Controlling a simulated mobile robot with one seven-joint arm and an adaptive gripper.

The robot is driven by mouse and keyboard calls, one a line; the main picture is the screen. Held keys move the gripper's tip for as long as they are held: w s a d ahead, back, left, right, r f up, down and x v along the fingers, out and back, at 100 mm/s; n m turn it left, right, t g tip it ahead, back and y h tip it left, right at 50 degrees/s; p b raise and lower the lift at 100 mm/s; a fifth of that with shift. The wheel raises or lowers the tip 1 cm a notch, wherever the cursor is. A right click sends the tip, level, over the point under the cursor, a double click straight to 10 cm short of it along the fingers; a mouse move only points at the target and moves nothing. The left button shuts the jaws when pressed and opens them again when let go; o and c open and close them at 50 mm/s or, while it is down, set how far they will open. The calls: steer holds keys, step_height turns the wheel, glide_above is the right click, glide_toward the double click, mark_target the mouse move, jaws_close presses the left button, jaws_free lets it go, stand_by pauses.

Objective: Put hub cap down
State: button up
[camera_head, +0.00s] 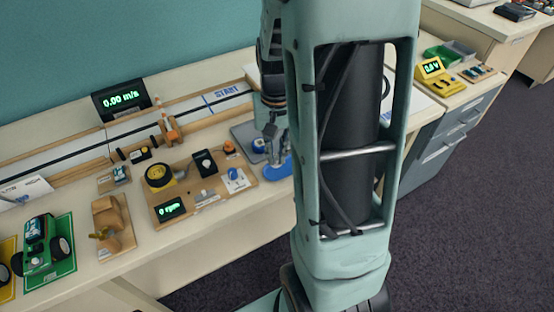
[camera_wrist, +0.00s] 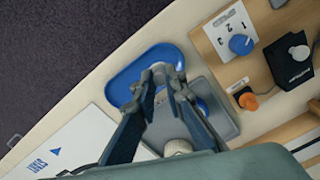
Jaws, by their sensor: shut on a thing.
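My gripper (camera_wrist: 160,80) points down over the blue oval dish (camera_wrist: 126,88) in the wrist view. Its fingers are shut on a small pale grey piece (camera_wrist: 160,68), which I take to be the hub cap; the fingertips hide much of it. I cannot tell whether it touches the dish. In the head view my gripper (camera_head: 277,157) is above the dish (camera_head: 276,171) near the bench's front edge, and the hub cap cannot be made out.
A grey square pad (camera_wrist: 222,122) with a blue round part lies beside the dish. A wooden board (camera_head: 164,210) with a dial, switches and display is close by. A white START sheet (camera_wrist: 68,143) lies on the other side. My arm hides part of the bench.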

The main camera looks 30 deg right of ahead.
mark_target(277, 162)
step_height(277, 162, down, 3)
steer(key=shift+w+d+r+b, duration=0.1)
steer(key=shift+w+d+b, duration=0.05)
steer(key=shift+b, duration=0.8)
steer(key=shift+f+b, duration=0.3)
steer(key=shift+f, duration=0.1)
steer(key=shift+f, duration=0.1)
steer(key=o, duration=0.7)
step_height(277, 162, up, 12)
steer(key=p, duration=0.2)
steer(key=shift+r+p, duration=0.2)
steer(key=shift+p, duration=0.2)
